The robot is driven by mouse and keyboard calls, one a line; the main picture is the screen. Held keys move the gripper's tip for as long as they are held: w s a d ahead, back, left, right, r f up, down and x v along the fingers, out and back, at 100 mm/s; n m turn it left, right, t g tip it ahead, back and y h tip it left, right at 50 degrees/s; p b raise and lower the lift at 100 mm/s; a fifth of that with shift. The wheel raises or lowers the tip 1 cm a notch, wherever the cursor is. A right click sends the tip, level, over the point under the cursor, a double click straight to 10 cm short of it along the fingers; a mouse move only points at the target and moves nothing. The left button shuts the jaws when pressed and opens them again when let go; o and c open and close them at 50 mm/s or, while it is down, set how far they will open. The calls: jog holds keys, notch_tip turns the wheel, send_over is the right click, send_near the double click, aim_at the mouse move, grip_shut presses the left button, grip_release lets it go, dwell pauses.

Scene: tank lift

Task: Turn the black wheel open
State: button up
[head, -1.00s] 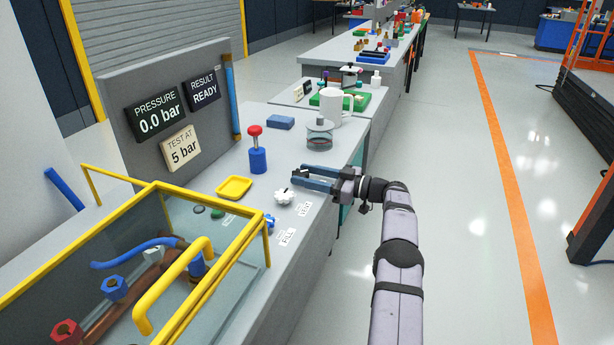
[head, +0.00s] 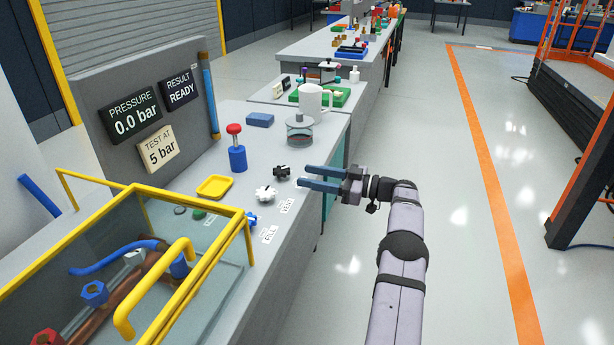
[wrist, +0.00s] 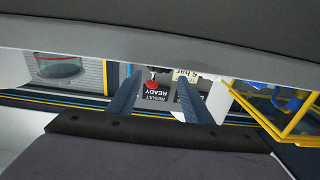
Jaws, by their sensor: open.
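The black wheel (head: 281,171) is a small lobed knob on the grey bench top, near its right edge and behind the white wheel (head: 265,193). My gripper (head: 304,175) is open and empty just right of the black wheel, with its two blue-grey fingers pointing left towards it. A small gap shows between fingertips and wheel. In the wrist view my fingers (wrist: 158,82) are spread apart; I cannot make out the black wheel there. How far the wheel is turned cannot be told.
A blue wheel (head: 251,220) sits nearer, beside the yellow-framed guard (head: 232,232). A red-topped blue post (head: 237,158), yellow tray (head: 214,187) and glass pot (head: 300,135) stand around. The panel (head: 134,113) reads 0.0 bar and READY.

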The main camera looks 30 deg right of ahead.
jog(key=shift+o, duration=0.3)
jog(key=shift+o, duration=1.1)
jog(key=shift+w+r, duration=0.35)
jog(key=w+d+r+m+t+h+p, duration=0.1)
jog(key=w+d+r+m+h+p, duration=0.3)
jog(key=w+r+m+h+p, duration=0.4)
jog(key=w+d+r+m+t+h+p, duration=0.25)
jog(key=w+r+m+h+p, duration=0.35)
jog(key=w+h, duration=0.3)
jog(key=m+g+p, duration=0.4)
jog(key=g+p, duration=0.6)
jog(key=g, duration=0.3)
send_near(281, 169)
jog(key=shift+y, duration=0.5)
jog(key=shift+d+p+x, duration=0.15)
jog(key=shift+p+x, duration=0.15)
jog(key=shift+x, duration=1.05)
jog(key=shift+d+p+x, duration=0.2)
jog(key=shift+p+x, duration=0.05)
jog(key=shift+x, duration=1.15)
jog(key=shift+d+p+x, duration=0.15)
jog(key=shift+p+x, duration=0.15)
jog(key=shift+x, duration=1.05)
jog(key=shift+r, duration=0.15)
